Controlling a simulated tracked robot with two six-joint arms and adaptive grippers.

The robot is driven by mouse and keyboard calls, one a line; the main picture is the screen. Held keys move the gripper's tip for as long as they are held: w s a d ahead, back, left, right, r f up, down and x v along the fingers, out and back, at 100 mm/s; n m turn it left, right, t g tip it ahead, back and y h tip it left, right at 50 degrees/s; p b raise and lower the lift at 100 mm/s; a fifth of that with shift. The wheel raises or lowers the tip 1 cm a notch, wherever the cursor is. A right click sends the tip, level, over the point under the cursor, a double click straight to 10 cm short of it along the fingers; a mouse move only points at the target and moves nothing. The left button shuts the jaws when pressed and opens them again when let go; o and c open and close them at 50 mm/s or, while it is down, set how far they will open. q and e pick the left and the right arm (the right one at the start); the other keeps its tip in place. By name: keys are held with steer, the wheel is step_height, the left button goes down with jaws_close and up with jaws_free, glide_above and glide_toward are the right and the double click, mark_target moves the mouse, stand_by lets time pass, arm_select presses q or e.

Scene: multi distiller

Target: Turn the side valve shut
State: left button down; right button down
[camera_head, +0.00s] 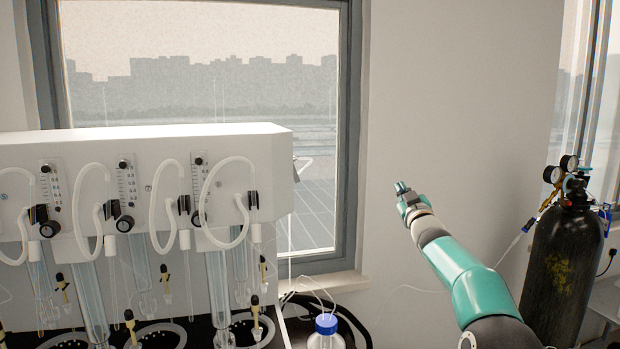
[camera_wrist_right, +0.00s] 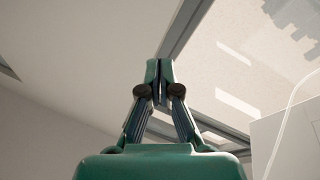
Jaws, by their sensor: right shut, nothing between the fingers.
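My right gripper (camera_head: 401,188) is raised in front of the bare wall, between the distiller and the gas cylinder. Its fingers are shut and empty in the right wrist view (camera_wrist_right: 159,72). The black gas cylinder (camera_head: 563,265) stands at the right, with gauges and a teal fitting (camera_head: 575,184) on top. A blue valve part (camera_head: 605,218) shows at the cylinder's right side. The white multi distiller (camera_head: 270,165) is at the left, and a small grey part (camera_head: 302,162) sticks out from its right side. I cannot tell which part is the side valve. My left gripper is not in view.
Glass tubes, white hoses and black knobs (camera_head: 125,223) crowd the distiller's front. A blue-capped bottle (camera_head: 326,328) stands at the bottom middle near dark hoses. A thin hose (camera_head: 515,243) runs from the cylinder. The space around my right gripper is clear.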

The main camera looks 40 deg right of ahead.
steer(key=s+a+m+g+y+b, duration=0.25)
steer(key=a+m+y, duration=0.25)
steer(key=a+m, duration=0.95)
steer(key=s+a+r+t+y+b, duration=0.2)
steer(key=s+a+r+t+y, duration=0.15)
steer(key=a+r, duration=0.8)
steer(key=w+a+f+p, duration=0.2)
steer(key=w+f+p, duration=0.1)
steer(key=w, duration=0.8)
steer(key=shift+w+a+f+n+g+p, duration=0.15)
steer(key=shift+w+f+n+g+p, duration=0.2)
steer(key=shift+p, duration=0.35)
